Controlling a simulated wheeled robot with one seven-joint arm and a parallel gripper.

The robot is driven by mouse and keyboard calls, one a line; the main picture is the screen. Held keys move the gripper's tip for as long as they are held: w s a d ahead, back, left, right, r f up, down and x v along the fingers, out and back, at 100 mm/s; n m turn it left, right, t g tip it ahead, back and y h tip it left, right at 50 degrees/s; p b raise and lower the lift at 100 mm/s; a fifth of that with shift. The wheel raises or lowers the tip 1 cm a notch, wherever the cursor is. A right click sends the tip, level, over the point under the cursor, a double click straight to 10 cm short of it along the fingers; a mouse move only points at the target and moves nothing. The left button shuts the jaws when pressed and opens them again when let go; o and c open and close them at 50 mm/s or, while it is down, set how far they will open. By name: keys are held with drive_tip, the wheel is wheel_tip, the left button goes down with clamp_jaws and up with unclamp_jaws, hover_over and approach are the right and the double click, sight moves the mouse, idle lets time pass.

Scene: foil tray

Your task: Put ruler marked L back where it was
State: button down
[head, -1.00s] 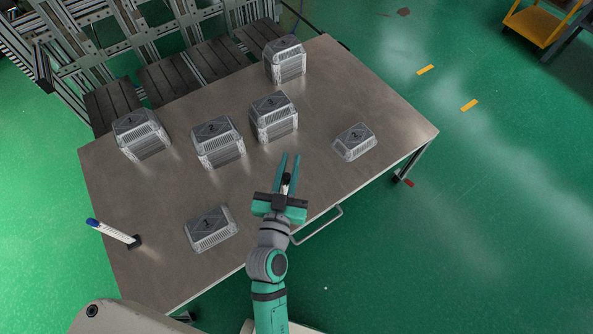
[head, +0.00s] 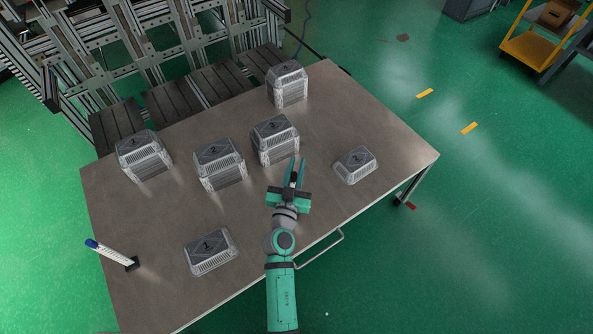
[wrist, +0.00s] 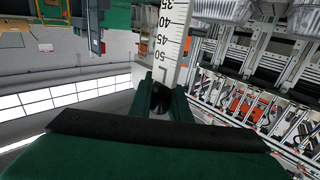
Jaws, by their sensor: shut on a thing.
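A white ruler (wrist: 172,40) with black marks and figures up to 50 runs up from between the fingers in the wrist view. My gripper (head: 296,167) is shut on it, with the fingers a little apart; the grip also shows in the wrist view (wrist: 162,97). A dark round part sits at the ruler's near end. In the head view the held ruler is hard to make out. My gripper is above the table, just in front of the middle stack of trays.
The table (head: 160,225) holds several foil tray stacks, including a near one (head: 276,142), a front tray (head: 212,254) and a right tray (head: 355,166). A white, blue-tipped stick (head: 113,255) leans in a dark foot at left.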

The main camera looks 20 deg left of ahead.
drive_tip(key=shift+f, duration=1.5)
drive_tip(key=c, duration=1.7)
unclamp_jaws()
drive_tip(key=shift+f, duration=0.1)
drive_tip(key=shift+o, duration=0.2)
drive_tip(key=s+d+f+g, duration=0.1)
drive_tip(key=s+d, duration=0.2)
drive_tip(key=s, duration=0.6)
drive_tip(key=s+d+f+g, duration=0.1)
drive_tip(key=s+d, duration=0.2)
drive_tip(key=s, duration=0.6)
drive_tip(key=s+d+f+g, duration=0.1)
drive_tip(key=s+d, duration=0.3)
drive_tip(key=s, duration=0.5)
drive_tip(key=s+d+r+h, duration=0.1)
drive_tip(key=s+d+r, duration=0.2)
drive_tip(key=s+r, duration=0.2)
drive_tip(key=s+d+r+m+h, duration=0.1)
drive_tip(key=s+d+r, duration=0.3)
drive_tip(key=s, duration=0.3)
drive_tip(key=shift+r+t, duration=0.3)
drive_tip(key=shift+r, duration=0.35)
